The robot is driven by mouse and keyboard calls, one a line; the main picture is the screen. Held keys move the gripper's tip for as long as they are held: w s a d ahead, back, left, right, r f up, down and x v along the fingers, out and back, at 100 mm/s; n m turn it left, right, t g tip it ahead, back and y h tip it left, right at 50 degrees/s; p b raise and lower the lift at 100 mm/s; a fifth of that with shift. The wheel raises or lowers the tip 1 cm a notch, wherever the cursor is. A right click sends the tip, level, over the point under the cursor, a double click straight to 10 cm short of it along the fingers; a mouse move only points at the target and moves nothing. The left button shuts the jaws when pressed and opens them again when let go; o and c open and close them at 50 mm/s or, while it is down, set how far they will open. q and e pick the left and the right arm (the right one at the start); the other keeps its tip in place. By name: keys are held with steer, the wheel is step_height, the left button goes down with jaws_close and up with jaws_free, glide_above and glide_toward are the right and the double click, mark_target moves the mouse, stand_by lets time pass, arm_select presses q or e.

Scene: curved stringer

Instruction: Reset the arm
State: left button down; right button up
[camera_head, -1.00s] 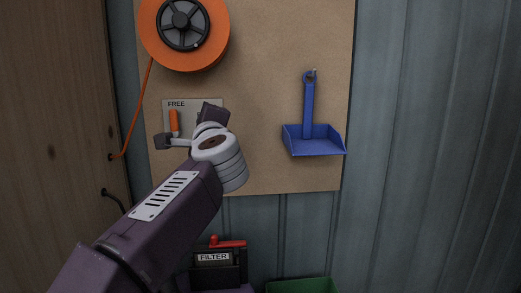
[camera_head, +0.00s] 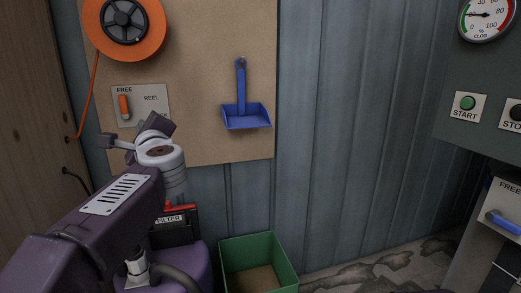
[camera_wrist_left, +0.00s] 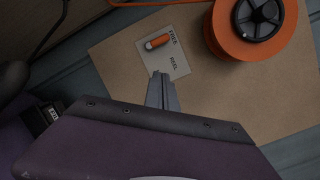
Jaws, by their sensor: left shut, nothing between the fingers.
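My left arm (camera_head: 95,222) comes in from the lower left of the head view, with its wrist raised in front of the brown board (camera_head: 200,140). In the left wrist view my left gripper (camera_wrist_left: 162,82) is shut and empty, its fingers pointing at the lower edge of the lever plate (camera_wrist_left: 163,52). I cannot tell whether they touch it. In the head view the fingers are hard to make out behind the wrist. My right gripper is not in view.
An orange hose reel (camera_head: 150,28) and a blue dustpan (camera_head: 245,116) hang on the board. Below are a box marked FILTER (camera_head: 178,230) and a green bin (camera_head: 252,242). A grey cabinet (camera_head: 480,75) with a gauge and START button stands at right.

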arm_select(q)
steer(key=s+d+f+m+g+h+p, duration=0.15)
steer(key=d+f+m+h, duration=0.3)
steer(key=f+m, duration=0.9)
steer(key=w+d+f+m+g+h+p, duration=0.15)
steer(key=d+f+m+h, duration=0.3)
steer(key=f+m, duration=0.9)
steer(key=s+f+m+g+h, duration=0.1)
steer(key=s+f+m+g, duration=0.5)
steer(key=s+f+m, duration=0.55)
steer(key=s+f+m+g, duration=0.5)
steer(key=s+f+m, duration=0.3)
steer(key=s+m, duration=0.65)
step_height(320, 180, up, 38)
steer(key=p, duration=3.7)
steer(key=shift+d+p, duration=0.4)
